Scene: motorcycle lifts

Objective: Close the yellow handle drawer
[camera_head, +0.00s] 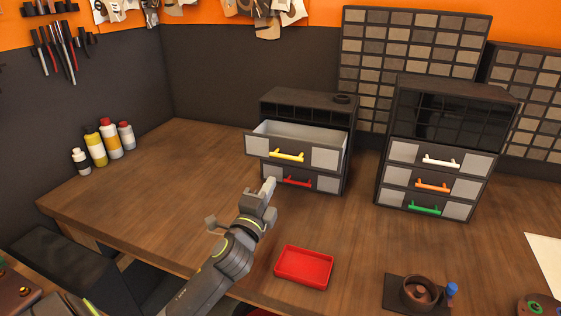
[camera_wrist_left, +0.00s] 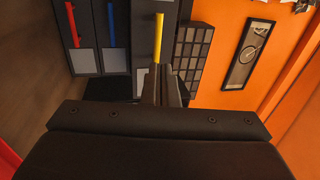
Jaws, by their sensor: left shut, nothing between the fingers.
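The yellow handle drawer (camera_head: 327,157) is the upper drawer of the left cabinet (camera_head: 309,100). It is pulled out, its pale inside showing from above. Its yellow handle (camera_head: 287,155) also shows in the left wrist view (camera_wrist_left: 158,38), upright in the picture, just beyond the fingertips. My left gripper (camera_head: 271,184) is shut and empty, in front of the cabinet. In the head view its tip appears below and left of the yellow handle. I cannot tell whether they touch. My right gripper is out of view.
A red handle (camera_head: 297,181) is on the drawer below; a blue handle (camera_wrist_left: 112,23) shows in the wrist view. A second cabinet (camera_head: 445,90) stands right, its drawers shut. A red tray (camera_head: 303,267) lies in front. Bottles (camera_head: 109,138) stand left. The table between is clear.

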